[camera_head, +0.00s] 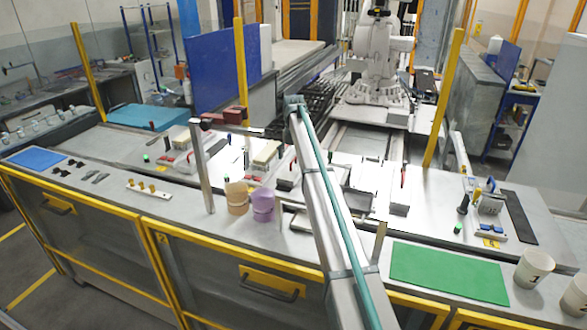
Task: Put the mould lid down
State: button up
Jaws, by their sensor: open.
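I cannot single out the mould lid with certainty. Small fixtures with pale blocks stand on the long grey worktable: one pale block (267,152) is left of the middle, and another (180,138) is further left. A dark, flat, tray-like piece (358,200) lies right of the middle. It is too small to tell whether any of these is the lid. My gripper cannot be made out in this view. Part of the table's middle is hidden.
A tan cup (237,196) and a purple cup (262,204) stand near the front edge. A green mat (448,272) lies bare at the front right, beside a white numbered cup (533,267). A blue mat (37,158) lies far left. Yellow posts (443,100) rise behind the table.

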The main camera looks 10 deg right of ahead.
notch_tip(320, 180, up, 8)
jog(key=shift+b, duration=1.05)
